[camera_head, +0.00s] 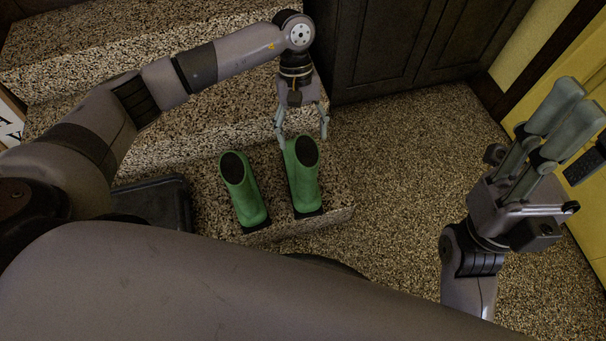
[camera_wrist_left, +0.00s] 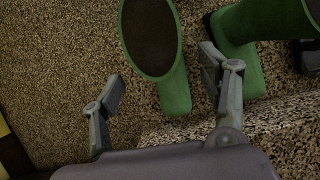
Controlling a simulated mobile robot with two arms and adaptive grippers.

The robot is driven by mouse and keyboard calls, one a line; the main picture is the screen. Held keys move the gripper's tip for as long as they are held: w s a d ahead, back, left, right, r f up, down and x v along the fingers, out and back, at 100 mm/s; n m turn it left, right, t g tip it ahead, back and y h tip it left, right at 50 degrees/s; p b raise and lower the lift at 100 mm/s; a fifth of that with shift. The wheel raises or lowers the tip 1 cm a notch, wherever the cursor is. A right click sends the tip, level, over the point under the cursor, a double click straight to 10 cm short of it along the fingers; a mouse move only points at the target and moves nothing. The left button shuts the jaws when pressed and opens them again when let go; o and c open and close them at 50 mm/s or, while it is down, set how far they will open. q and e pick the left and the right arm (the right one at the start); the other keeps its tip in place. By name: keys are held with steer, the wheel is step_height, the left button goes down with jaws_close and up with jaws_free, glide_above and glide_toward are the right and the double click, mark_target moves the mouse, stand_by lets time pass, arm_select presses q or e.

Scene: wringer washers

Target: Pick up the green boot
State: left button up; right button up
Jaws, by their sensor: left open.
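Two green boots with dark openings stand upright side by side on the speckled step in the head view. The right boot (camera_head: 303,180) is nearest my left gripper (camera_head: 303,139). The left boot (camera_head: 243,192) stands a little apart from it. My left gripper is open and empty, its fingers just behind the top of the right boot. In the left wrist view, one boot (camera_wrist_left: 172,75) lies ahead between the spread fingers (camera_wrist_left: 160,85), and the other boot (camera_wrist_left: 248,60) is at the upper right, partly cut off. My right gripper (camera_head: 570,110) is away at the right; its fingers lie close together in the picture.
Speckled steps (camera_head: 200,30) rise at the back left. A dark tray-like object (camera_head: 155,203) lies left of the boots. A dark cabinet (camera_head: 400,50) stands at the back, and a yellow surface (camera_head: 585,65) is at the right. The speckled floor (camera_head: 400,160) between is clear.

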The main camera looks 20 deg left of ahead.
arm_select(q)
steer(key=shift+x, duration=1.2)
steer(key=shift+c, duration=0.4)
jaws_close()
steer(key=shift+w+r, duration=0.1)
